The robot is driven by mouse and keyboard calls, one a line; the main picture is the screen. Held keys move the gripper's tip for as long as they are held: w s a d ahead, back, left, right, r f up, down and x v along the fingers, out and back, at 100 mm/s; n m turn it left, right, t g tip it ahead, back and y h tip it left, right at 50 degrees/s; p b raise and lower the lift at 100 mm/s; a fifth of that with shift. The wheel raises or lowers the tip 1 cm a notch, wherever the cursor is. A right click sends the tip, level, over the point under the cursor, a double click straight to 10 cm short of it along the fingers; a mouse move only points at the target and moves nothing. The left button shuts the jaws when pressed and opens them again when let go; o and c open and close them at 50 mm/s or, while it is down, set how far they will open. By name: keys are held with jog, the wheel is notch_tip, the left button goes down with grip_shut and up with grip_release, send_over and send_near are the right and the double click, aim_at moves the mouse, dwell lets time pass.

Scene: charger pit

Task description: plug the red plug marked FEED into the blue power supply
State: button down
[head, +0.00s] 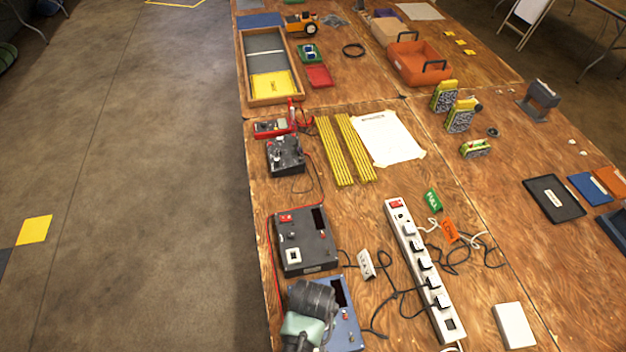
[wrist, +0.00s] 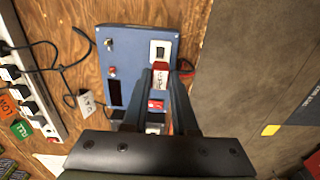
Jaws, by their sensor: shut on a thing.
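The blue power supply (head: 346,315) lies at the near table edge in the head view, partly covered by my arm. In the wrist view the supply (wrist: 125,72) shows a white socket (wrist: 160,49), a dark display and a red switch (wrist: 156,104). My gripper (wrist: 167,70) is over the supply, shut on a red plug (wrist: 160,79) with a pale label too small to read. The plug appears just below the socket in the wrist view. I cannot tell its height above the panel or whether it touches. The head view hides the plug behind my arm.
A dark power supply (head: 305,240) stands just behind the blue one. A white power strip (head: 422,262) with several black plugs and loose cables lies to the right. A red wire runs along the left table edge. A white block (head: 514,325) lies at near right.

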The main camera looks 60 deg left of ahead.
jog(key=shift+s+d+f, duration=0.1)
jog(key=shift+d+f, duration=0.05)
jog(key=shift+f, duration=0.1)
notch_tip(320, 180, down, 5)
jog(key=b, duration=0.5)
jog(key=shift+f+b, duration=0.35)
jog(key=shift+r+p, duration=0.1)
jog(key=shift+p, duration=0.7)
dwell(0.9)
jog(key=shift+f, duration=0.8)
dwell(1.8)
jog(key=shift+c, duration=1.5)
grip_release()
jog(key=shift+r, duration=0.1)
notch_tip(320, 180, up, 7)
jog(key=p, duration=0.7)
jog(key=shift+r+p, duration=0.2)
jog(key=shift+p, duration=0.15)
